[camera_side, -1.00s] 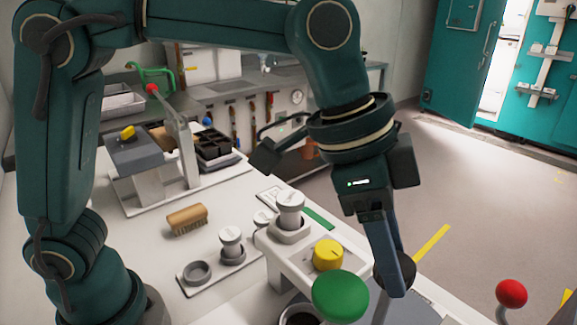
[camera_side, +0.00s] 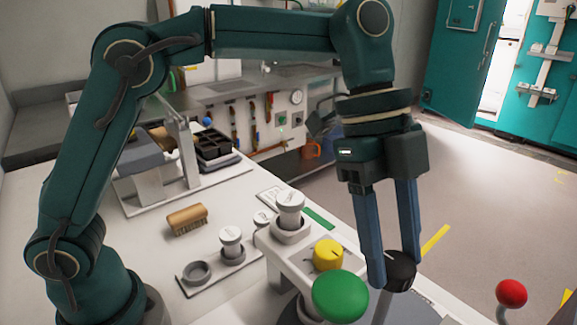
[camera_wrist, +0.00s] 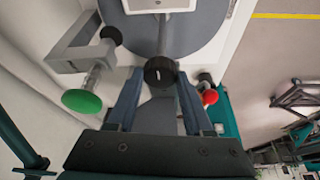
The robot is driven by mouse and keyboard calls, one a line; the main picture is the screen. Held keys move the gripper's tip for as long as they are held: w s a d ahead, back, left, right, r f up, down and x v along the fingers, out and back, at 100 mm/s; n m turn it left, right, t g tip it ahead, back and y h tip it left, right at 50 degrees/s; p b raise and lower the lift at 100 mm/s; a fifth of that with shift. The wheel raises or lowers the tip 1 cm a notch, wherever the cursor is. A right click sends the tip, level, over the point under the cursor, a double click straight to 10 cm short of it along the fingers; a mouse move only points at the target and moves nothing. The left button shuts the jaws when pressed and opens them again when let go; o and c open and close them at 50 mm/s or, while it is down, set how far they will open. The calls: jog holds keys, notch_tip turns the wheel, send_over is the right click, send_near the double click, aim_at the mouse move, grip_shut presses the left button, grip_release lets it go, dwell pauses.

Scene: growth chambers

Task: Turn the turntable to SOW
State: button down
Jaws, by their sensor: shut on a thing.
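The turntable is a grey disc (camera_wrist: 205,38) at the top of the wrist view; a strip of it (camera_side: 440,314) shows low in the side view. A black knob (camera_side: 400,266) stands upright on a thin stem; it also shows in the wrist view (camera_wrist: 159,71). My gripper (camera_side: 392,275) points down and is shut on the black knob, with one blue finger on each side of it. In the wrist view my fingers (camera_wrist: 160,88) flank the knob. A white piece (camera_wrist: 160,5) sits on the disc. I cannot read any SOW mark.
A green mushroom button (camera_side: 340,296) and a yellow knob (camera_side: 328,254) are left of my gripper. A red ball-topped lever (camera_side: 511,293) stands to the right. A brush (camera_side: 187,219) and white plungers (camera_side: 231,240) are on the white bench. The floor at right is clear.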

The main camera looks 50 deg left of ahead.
dwell(0.3)
jog(key=shift+c, duration=1.5)
grip_release()
jog(key=shift+v, duration=2.55)
jog(key=shift+w, duration=0.1)
